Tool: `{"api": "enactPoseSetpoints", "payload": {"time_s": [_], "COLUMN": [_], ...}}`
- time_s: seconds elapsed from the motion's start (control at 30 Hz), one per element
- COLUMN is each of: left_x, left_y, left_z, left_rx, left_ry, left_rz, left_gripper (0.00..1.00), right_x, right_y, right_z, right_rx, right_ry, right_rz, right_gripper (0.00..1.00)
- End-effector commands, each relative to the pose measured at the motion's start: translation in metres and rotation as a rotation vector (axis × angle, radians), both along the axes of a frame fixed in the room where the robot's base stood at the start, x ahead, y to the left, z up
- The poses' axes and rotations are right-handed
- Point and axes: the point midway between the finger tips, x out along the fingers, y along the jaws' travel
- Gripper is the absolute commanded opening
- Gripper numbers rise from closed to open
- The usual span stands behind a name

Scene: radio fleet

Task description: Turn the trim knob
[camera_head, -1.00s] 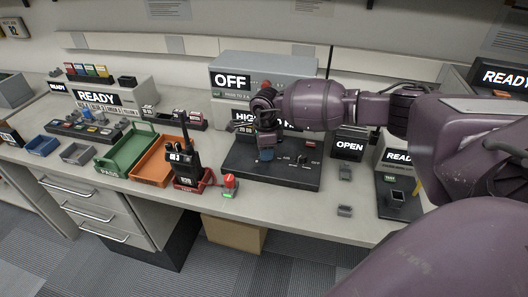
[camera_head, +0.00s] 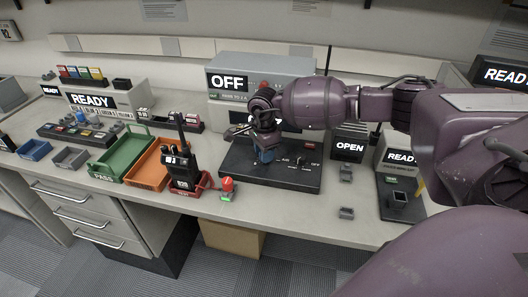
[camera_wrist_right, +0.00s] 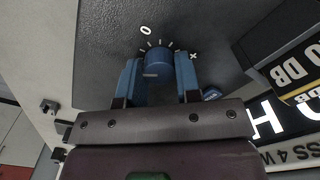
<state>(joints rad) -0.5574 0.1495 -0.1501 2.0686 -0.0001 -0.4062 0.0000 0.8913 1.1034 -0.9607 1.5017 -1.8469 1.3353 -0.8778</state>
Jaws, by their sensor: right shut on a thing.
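The trim knob (camera_wrist_right: 157,62) is a round blue knob with a pale pointer line, on a dark panel with tick marks, a "0" and a "+". My right gripper (camera_wrist_right: 160,78) is shut on it, with one blue finger on each side. In the head view my right gripper (camera_head: 266,154) reaches down onto the black panel (camera_head: 238,168). There the gripper and wrist hide the knob. My left gripper is not in view.
A grey unit with an "OFF" display (camera_head: 229,82) stands behind the panel. A black radio (camera_head: 182,165) in a red stand and a red-topped button (camera_head: 227,185) are left of the panel. Green (camera_head: 122,158) and orange (camera_head: 149,170) trays lie farther left. Small grey blocks (camera_head: 346,212) lie to the right.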

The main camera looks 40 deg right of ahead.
Motion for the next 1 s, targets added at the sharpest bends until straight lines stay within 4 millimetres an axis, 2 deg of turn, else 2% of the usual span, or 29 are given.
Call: {"api": "enactPoseSetpoints", "payload": {"time_s": [0.1,0.13,0.3,0.67,0.77,1.0], "left_x": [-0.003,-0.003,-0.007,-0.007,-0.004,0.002], "left_y": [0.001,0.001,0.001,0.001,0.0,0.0], "left_z": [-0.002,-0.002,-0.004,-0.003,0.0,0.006], "left_rx": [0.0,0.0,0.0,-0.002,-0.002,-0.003], "left_ry": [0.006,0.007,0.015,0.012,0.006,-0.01], "left_rz": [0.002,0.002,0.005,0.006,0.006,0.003], "left_gripper": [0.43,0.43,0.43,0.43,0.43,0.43], "right_x": [0.0,0.0,0.0,0.0,0.001,0.001], "right_y": [0.0,0.0,0.0,0.0,0.0,0.0], "right_z": [0.0,0.0,0.0,0.006,0.018,0.063], "right_rx": [0.0,0.0,0.0,0.001,0.0,-0.001], "right_ry": [0.0,0.0,0.0,-0.002,-0.004,-0.005], "right_rz": [-0.001,-0.001,-0.001,-0.002,-0.002,0.0], "right_gripper": [0.08,0.33,0.57,0.57,0.57,0.57]}}
